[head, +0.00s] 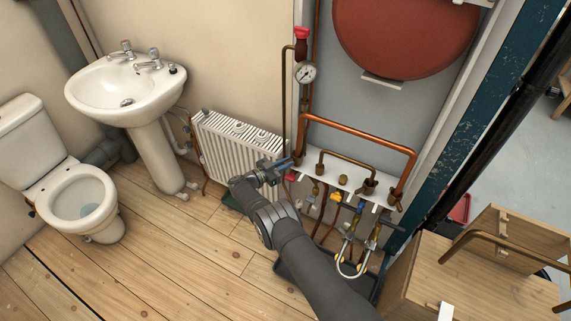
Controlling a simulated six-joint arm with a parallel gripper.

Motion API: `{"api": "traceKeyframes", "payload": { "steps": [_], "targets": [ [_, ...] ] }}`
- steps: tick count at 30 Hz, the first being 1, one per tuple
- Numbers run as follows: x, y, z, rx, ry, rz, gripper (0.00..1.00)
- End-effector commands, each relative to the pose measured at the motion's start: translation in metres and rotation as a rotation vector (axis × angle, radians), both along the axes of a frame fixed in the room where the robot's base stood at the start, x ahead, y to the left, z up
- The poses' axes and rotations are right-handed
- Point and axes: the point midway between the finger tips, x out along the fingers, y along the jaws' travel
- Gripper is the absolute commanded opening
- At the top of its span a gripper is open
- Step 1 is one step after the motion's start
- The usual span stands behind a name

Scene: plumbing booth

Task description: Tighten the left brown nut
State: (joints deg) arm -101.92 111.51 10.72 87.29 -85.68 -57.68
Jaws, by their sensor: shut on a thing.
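My gripper (284,164) reaches in from the lower right and is at the lower end of the left copper pipe (303,136). Its jaws are shut around the left brown nut, at the left end of the white manifold bracket (345,181). The nut is small here and largely hidden by the jaws, so its seating cannot be told. A right brown nut (395,197) sits at the foot of the right copper pipe (408,172), apart from my gripper.
A white radiator (237,146) stands close left of my gripper. Valves and hoses (349,243) hang below the bracket. A pressure gauge (305,72) and red tank (405,35) are above. A wooden box (480,275) stands right. The wooden floor (170,245) at left is clear.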

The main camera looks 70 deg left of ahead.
Motion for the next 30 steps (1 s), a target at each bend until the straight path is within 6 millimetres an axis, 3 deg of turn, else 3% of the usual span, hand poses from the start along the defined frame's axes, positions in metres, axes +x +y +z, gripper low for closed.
{"api": "traceKeyframes", "payload": {
  "steps": [5,6,9,20,25,30],
  "targets": [
    [0.001,0.0,0.0,0.0,0.0,-0.001,0.0],
    [0.001,0.0,0.0,0.001,0.0,-0.001,0.21],
    [0.001,0.0,0.0,0.001,0.0,-0.001,0.35],
    [-0.006,-0.001,0.0,0.001,0.0,0.001,0.35],
    [-0.033,-0.009,0.001,0.0,-0.001,0.004,0.35],
    [-0.074,-0.022,0.001,0.001,-0.001,0.004,0.35]
  ]
}}
